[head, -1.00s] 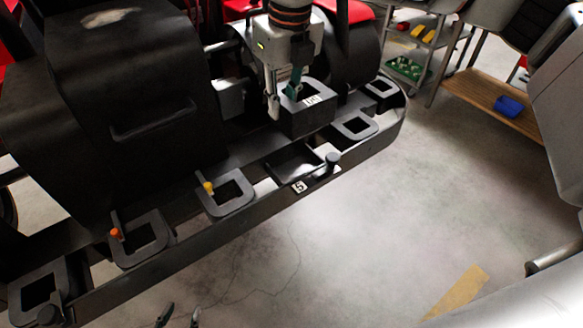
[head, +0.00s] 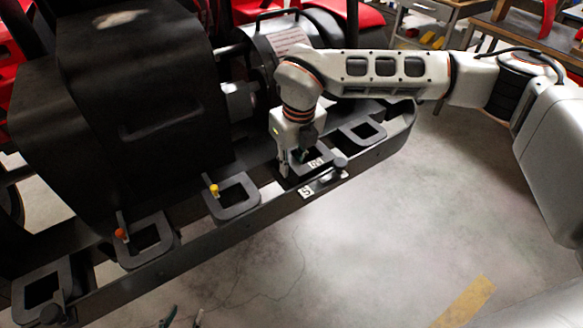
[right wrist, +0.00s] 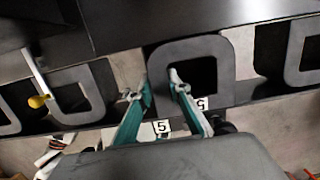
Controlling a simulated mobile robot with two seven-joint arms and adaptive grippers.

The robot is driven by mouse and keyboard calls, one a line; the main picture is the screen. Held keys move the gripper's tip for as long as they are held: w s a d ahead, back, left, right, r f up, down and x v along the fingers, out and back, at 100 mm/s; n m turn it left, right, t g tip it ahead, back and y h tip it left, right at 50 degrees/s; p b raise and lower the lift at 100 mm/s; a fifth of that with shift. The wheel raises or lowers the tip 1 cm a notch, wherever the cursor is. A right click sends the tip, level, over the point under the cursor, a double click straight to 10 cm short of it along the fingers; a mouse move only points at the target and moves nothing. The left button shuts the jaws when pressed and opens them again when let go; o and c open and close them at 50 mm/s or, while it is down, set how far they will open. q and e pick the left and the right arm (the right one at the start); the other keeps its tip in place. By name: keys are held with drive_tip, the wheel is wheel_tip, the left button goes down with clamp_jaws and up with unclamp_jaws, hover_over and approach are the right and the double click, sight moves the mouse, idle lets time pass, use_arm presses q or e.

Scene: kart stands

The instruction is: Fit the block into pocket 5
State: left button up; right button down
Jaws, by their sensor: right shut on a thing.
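The block (head: 322,155) is dark grey with a square hole and a white "5" label. It is at pocket 5 on the black rail, by the rail's "5" label (head: 305,192). In the right wrist view the block (right wrist: 220,62) lies beyond the fingers. My right gripper (head: 293,172) is shut on its left wall, one finger in the hole and one outside. Block and gripper hide most of the pocket; I cannot tell whether the block is fully seated. My left gripper (head: 182,317) shows only its tips at the bottom edge, apart and empty.
Similar grey frames sit along the rail, one by a yellow-tipped pin (head: 214,190), one by an orange-tipped pin (head: 121,235). A dark knob (head: 340,163) stands beside pocket 5. A black kart body (head: 140,90) rises behind. The floor in front is clear.

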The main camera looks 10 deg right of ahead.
drive_tip(key=shift+f, duration=0.95)
drive_tip(key=c, duration=1.9)
unclamp_jaws()
drive_tip(key=shift+f, duration=0.1)
drive_tip(key=r, duration=0.4)
drive_tip(key=s+r, duration=0.1)
drive_tip(key=r, duration=0.7)
drive_tip(key=shift+s+d, duration=0.35)
